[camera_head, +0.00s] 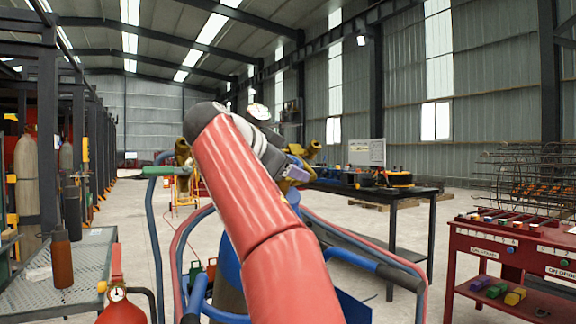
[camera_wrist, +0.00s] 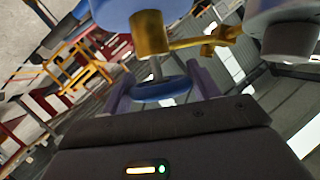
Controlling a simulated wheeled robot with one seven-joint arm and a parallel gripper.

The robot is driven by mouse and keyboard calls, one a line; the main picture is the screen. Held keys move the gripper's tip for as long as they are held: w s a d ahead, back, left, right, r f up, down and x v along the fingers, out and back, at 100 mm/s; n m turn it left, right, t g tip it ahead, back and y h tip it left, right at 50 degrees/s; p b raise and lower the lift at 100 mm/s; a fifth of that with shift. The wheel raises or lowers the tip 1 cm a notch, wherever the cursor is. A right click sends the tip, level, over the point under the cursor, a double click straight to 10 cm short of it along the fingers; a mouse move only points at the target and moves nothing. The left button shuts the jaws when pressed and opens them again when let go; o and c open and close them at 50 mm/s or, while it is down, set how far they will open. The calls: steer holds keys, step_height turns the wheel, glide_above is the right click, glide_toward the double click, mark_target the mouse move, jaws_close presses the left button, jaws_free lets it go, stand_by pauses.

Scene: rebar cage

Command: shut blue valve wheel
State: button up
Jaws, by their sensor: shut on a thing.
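The blue valve wheel (camera_wrist: 163,91) sits on a stem below a brass valve body (camera_wrist: 150,36) in the wrist view. My gripper (camera_wrist: 161,82) has its two purple-blue fingers on either side of the wheel and is shut on it. In the head view my red arm covers the middle, and the wheel cannot be made out behind it. A purple finger of my gripper (camera_head: 296,172) shows beside brass fittings (camera_head: 311,152). A round gauge (camera_head: 258,112) stands just above my wrist.
Hoses and blue-grey trolley rails (camera_head: 160,250) surround the cylinders in front of me. A metal-topped bench (camera_head: 85,262) and a red extinguisher (camera_head: 120,308) are at left. A dark table (camera_head: 385,190) stands behind at right, and a red workbench (camera_head: 515,250) at far right.

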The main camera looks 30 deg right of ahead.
steer(key=shift+f, duration=0.15)
steer(key=o, duration=1)
steer(key=shift+c, duration=0.2)
steer(key=v, duration=0.7)
steer(key=shift+a+r, duration=0.2)
steer(key=shift+a, duration=0.15)
steer(key=shift+s, duration=0.1)
